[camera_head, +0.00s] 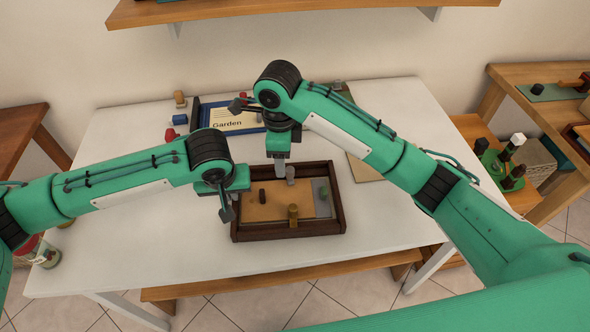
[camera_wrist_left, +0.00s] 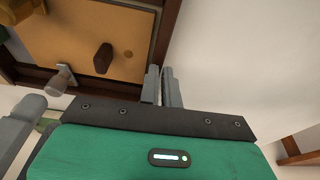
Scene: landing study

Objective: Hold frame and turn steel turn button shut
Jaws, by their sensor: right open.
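The frame (camera_head: 238,225), a dark wooden rectangle with a tan backing board (camera_head: 273,211), lies on the white table. The steel turn button (camera_head: 290,174) is a grey knob near its far side; in the left wrist view it shows a small plate (camera_wrist_left: 64,76) by the frame's edge.
A dark brown knob (camera_head: 263,196) and a brass knob (camera_head: 293,214) stand on the frame's back. A grey piece (camera_head: 322,196) lies at its right end. A "Garden" picture (camera_head: 232,118) lies behind. The table front (camera_head: 180,260) is clear.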

